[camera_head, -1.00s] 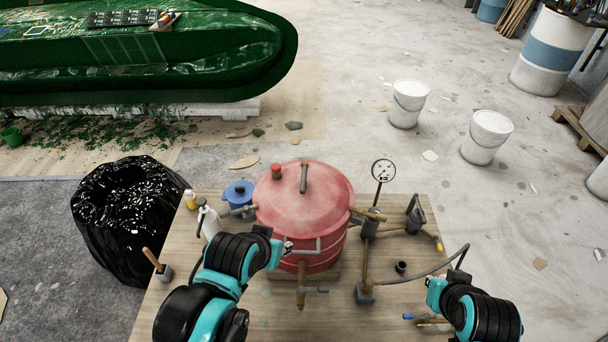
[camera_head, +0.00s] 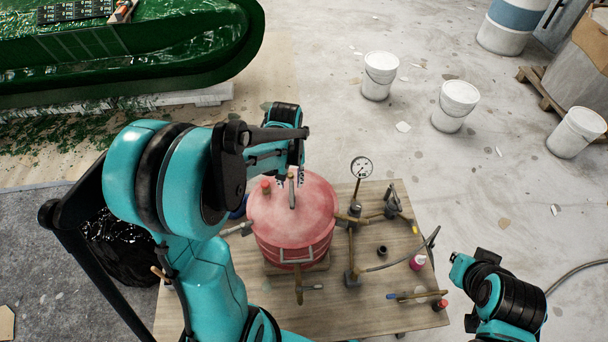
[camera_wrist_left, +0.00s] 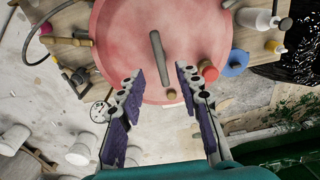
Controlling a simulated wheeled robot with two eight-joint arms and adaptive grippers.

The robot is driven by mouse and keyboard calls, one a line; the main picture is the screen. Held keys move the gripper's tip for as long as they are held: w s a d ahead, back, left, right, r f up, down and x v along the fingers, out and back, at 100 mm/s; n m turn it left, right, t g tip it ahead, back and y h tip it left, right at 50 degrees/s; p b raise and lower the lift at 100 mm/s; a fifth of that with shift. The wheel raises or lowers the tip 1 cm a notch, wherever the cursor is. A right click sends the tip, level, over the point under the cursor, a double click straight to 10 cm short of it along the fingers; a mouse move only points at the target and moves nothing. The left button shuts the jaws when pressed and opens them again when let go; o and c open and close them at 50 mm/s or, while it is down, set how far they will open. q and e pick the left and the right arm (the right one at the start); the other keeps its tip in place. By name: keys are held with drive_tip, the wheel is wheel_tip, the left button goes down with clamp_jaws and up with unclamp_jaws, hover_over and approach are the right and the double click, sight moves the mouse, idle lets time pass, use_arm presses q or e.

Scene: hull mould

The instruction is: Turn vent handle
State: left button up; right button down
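A red round pot (camera_head: 315,215) with a pale, dusty lid stands on the wooden table. A grey-brown bar handle (camera_head: 292,192), which looks like the vent handle, lies across the lid; it also shows in the left wrist view (camera_wrist_left: 158,55). My left gripper (camera_head: 290,180) is over the lid at the handle's far end. In the left wrist view my left gripper (camera_wrist_left: 160,80) is open and empty, with its purple-padded fingers on either side of the handle's near end. Contact cannot be told. My right gripper (camera_head: 461,268) is beside the table's right edge, its fingers unclear.
A red knob (camera_head: 266,186) sits on the lid beside the handle. White buckets (camera_head: 380,75) stand on the floor beyond.

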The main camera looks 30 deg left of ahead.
sight(292, 196)
use_arm(q)
drive_tip(key=shift+w+a+f, duration=0.1)
drive_tip(key=shift+w, duration=0.15)
wheel_tip(292, 196, down, 8)
drive_tip(key=shift+s+r+b, duration=0.1)
drive_tip(key=shift+r+b, duration=0.05)
drive_tip(key=shift+b, duration=0.4)
clamp_jaws()
